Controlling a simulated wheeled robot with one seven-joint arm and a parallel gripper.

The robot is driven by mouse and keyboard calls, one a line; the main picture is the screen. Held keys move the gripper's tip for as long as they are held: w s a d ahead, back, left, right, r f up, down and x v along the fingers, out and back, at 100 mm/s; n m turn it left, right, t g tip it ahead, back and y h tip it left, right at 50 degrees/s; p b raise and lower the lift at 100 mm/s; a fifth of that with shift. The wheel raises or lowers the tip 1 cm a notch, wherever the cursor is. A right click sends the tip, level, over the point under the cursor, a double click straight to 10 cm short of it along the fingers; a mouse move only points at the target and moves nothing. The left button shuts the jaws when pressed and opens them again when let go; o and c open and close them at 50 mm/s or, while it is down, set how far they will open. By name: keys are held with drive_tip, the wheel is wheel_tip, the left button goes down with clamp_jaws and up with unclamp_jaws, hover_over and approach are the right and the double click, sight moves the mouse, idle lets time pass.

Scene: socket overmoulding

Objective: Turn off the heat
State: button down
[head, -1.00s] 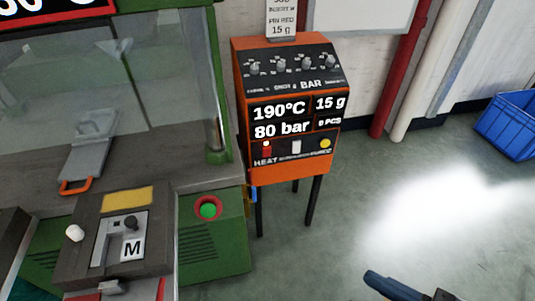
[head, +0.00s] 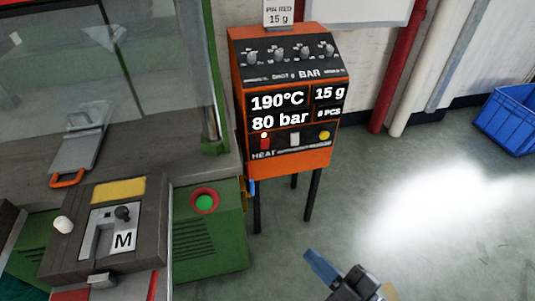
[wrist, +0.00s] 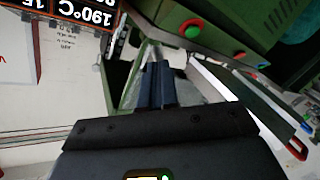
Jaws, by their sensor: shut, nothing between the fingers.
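The orange control box (head: 288,97) stands on dark legs in the middle of the head view. Its display reads 190°C, 80 bar and 15 g. The red HEAT switch (head: 265,142) is at the lower left of its front, with a small light spot above it. My gripper (head: 322,266) is low in the head view, below and in front of the box, well apart from it. In the wrist view my gripper (wrist: 156,85) shows its two blue fingers together, with nothing between them. Part of the box's display (wrist: 95,14) shows at the wrist view's upper left.
The green machine (head: 210,235), with a round green button (head: 205,202), stands left of the box. Red and white pipes and a blue crate (head: 510,118) are to the right. The floor between is clear.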

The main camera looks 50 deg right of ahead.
sight(265, 143)
drive_tip(key=w+d+f+n+h+b, duration=0.2)
drive_tip(key=w+d+f+n+h, duration=0.1)
drive_tip(key=w+d, duration=0.5)
drive_tip(key=w+d+f+n+h+b, duration=0.2)
drive_tip(key=w+d+f+h, duration=0.3)
drive_tip(key=w, duration=0.9)
wheel_tip(265, 143, down, 4)
drive_tip(key=d+n, duration=0.1)
drive_tip(key=d, duration=0.2)
drive_tip(key=shift+r+h, duration=0.2)
drive_tip(key=shift+h, duration=0.1)
drive_tip(key=b+x, duration=0.1)
drive_tip(key=x, duration=0.6)
drive_tip(key=b+x, duration=0.1)
drive_tip(key=x, duration=0.5)
drive_tip(key=shift+w+d+f+b, duration=0.15)
drive_tip(key=shift+w+d+b, duration=0.15)
drive_tip(key=shift+w+b, duration=0.05)
